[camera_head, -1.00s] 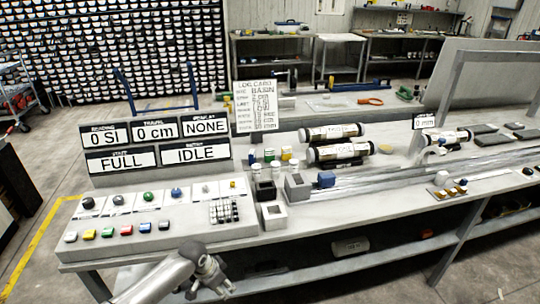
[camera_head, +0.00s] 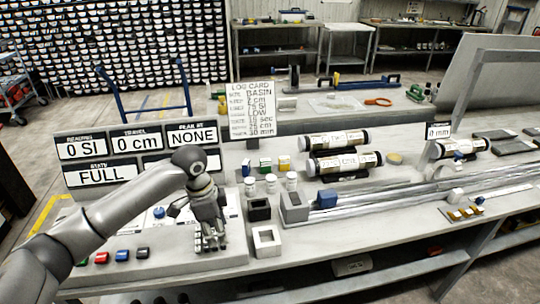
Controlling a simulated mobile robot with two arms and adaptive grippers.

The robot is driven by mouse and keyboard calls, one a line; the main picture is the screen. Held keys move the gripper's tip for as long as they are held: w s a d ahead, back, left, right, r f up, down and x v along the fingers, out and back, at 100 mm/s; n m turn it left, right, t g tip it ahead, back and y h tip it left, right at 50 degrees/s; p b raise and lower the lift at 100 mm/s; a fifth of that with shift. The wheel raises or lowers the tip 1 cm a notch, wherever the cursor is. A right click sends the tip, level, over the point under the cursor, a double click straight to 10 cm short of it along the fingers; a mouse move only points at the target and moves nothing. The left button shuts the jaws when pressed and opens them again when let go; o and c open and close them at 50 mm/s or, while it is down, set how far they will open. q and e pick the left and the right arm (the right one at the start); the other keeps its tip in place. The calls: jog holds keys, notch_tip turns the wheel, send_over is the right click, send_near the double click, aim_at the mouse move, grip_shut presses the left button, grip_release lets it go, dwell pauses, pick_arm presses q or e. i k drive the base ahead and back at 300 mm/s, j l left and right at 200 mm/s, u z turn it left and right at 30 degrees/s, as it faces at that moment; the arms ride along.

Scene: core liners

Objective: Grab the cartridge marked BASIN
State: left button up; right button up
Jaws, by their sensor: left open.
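Two dark-capped tubes with white printed labels lie on the bench, a rear one (camera_head: 333,139) and a front one (camera_head: 344,162). A third similar tube (camera_head: 459,147) lies further right, by the metal frame. Their label words are too small to read surely, so I cannot tell which one says BASIN. A log card (camera_head: 252,108) standing behind the console has BASIN on its top line. My left gripper (camera_head: 211,242) is open and empty, pointing down over the right part of the console, left of the tubes. It hides the keypad area. My right gripper is not seen.
The button console (camera_head: 130,254) and display panels (camera_head: 98,174) stand at left. Small jars (camera_head: 270,183), a black box (camera_head: 259,209), a white box (camera_head: 267,241) and a grey block with a blue piece (camera_head: 295,206) lie between gripper and tubes. Long rails (camera_head: 400,197) run right.

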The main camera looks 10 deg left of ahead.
aim_at(265, 164)
jog(key=i, duration=1.45)
